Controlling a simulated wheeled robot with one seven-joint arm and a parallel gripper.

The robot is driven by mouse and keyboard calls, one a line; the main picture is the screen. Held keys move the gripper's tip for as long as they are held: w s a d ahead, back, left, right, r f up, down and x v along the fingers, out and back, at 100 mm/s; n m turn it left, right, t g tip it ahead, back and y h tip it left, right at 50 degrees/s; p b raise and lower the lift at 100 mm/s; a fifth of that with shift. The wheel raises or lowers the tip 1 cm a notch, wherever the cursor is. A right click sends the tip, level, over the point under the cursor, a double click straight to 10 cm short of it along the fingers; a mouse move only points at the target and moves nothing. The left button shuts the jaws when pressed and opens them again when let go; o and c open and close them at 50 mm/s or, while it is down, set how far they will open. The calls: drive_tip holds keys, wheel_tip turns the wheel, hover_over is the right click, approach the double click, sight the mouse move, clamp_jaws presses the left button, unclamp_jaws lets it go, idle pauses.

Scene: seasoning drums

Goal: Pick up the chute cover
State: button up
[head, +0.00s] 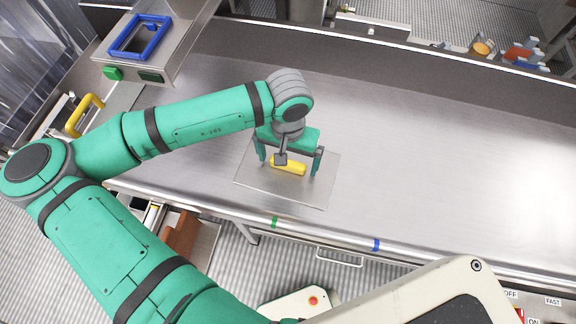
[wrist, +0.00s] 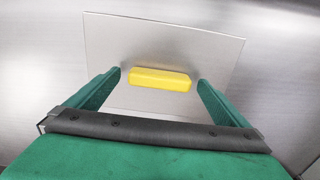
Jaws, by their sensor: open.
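The chute cover is a flat, thin metal plate (head: 312,191) with a yellow bar handle (head: 290,167) on its middle. It lies on the steel table near the front edge. In the wrist view the plate (wrist: 190,45) and the yellow handle (wrist: 160,79) show in full length between the fingers. My gripper (head: 289,168) is above the plate, its green fingers apart, one off each end of the handle. In the wrist view my gripper (wrist: 160,80) is open and empty. I cannot tell how high the fingertips are above the plate.
The steel table (head: 430,150) is clear to the right. A metal box with a blue frame (head: 140,36) and a green button stands at the back left. A yellow handle (head: 85,114) is at the left. Small coloured items (head: 520,54) lie beyond the far right edge.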

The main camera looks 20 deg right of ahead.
drive_tip(key=shift+f, duration=0.1)
drive_tip(key=c, duration=1.5)
drive_tip(key=shift+o, duration=0.2)
